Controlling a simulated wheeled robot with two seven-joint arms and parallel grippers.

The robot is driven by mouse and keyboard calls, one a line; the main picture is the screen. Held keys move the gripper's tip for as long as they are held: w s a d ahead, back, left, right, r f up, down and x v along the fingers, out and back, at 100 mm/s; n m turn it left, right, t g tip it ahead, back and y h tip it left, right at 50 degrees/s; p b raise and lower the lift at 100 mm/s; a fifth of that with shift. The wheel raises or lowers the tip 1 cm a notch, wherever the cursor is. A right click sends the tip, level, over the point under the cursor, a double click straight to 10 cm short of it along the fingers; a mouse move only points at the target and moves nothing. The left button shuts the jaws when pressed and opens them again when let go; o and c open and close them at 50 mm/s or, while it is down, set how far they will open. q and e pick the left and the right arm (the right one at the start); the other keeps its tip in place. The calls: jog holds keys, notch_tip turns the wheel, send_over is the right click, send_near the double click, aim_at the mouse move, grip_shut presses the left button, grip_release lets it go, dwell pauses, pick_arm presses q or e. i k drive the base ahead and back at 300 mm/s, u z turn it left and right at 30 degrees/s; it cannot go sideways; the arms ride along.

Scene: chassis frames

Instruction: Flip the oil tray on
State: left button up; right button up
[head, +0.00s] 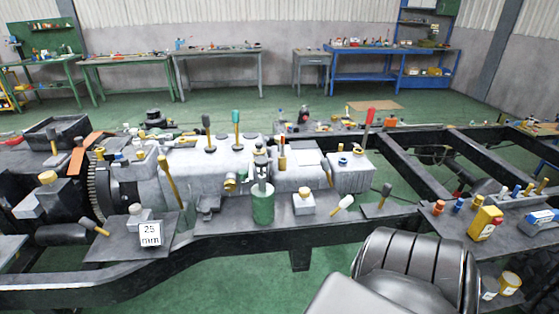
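A dark open-topped box (68,128) sits at the left end of the chassis and looks like a tray. I cannot tell for certain whether it is the oil tray. A lever with a black knob (52,134) stands in front of it, and an orange plate (84,150) leans beside it. Neither of my grippers shows in this view.
The black chassis frame (230,243) spans the view. A side shelf (452,222) holds a yellow container (484,223) and bottles. Workbenches (215,54) line the back wall, with open green floor (250,110) before them.

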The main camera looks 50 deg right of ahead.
aim_at(207, 204)
jog(key=z, duration=1.05)
jog(key=i, duration=0.95)
jog(key=z, duration=0.4)
